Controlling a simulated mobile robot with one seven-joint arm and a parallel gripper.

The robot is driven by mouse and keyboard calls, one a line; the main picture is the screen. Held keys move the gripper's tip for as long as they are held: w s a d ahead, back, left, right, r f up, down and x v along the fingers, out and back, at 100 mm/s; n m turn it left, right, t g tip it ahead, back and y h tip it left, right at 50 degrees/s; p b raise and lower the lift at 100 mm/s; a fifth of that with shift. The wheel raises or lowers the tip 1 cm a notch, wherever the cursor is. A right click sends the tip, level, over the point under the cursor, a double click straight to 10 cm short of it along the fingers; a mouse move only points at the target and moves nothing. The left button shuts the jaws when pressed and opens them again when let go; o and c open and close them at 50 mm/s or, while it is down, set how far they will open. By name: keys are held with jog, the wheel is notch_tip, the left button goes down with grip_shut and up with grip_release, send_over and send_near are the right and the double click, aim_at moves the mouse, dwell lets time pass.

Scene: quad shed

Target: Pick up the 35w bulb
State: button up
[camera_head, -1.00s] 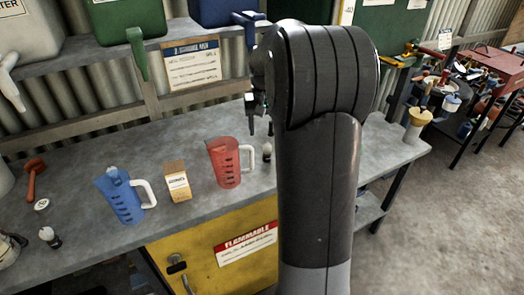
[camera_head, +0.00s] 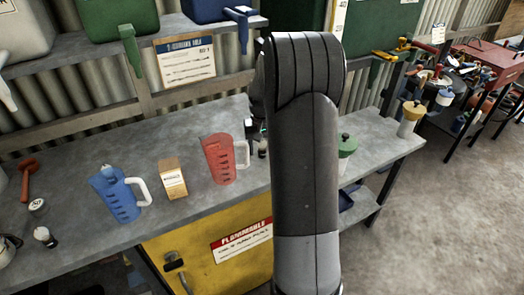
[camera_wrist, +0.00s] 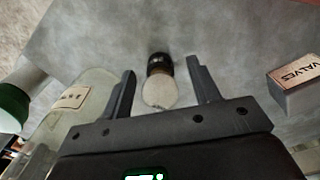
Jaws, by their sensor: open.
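A bulb with a pale round globe and a dark base (camera_wrist: 159,88) lies between the two fingers of my gripper (camera_wrist: 161,75) in the wrist view. The fingers are open, one on each side, with gaps to the bulb. In the head view this bulb (camera_head: 263,148) shows just right of the red jug, and my arm hides most of the gripper. A second bulb (camera_head: 45,237) is at the bench's front left. I cannot read a wattage on either.
The red jug (camera_head: 218,160), small carton (camera_head: 172,178) and blue jug (camera_head: 117,196) stand left of my arm. A green-lidded jar (camera_head: 346,146) is to its right. The wrist view shows a box marked VALVES (camera_wrist: 296,85) and a clear labelled container (camera_wrist: 75,98) beside my gripper.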

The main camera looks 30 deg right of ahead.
jog(key=shift+f, duration=0.5)
jog(key=c, duration=1.1)
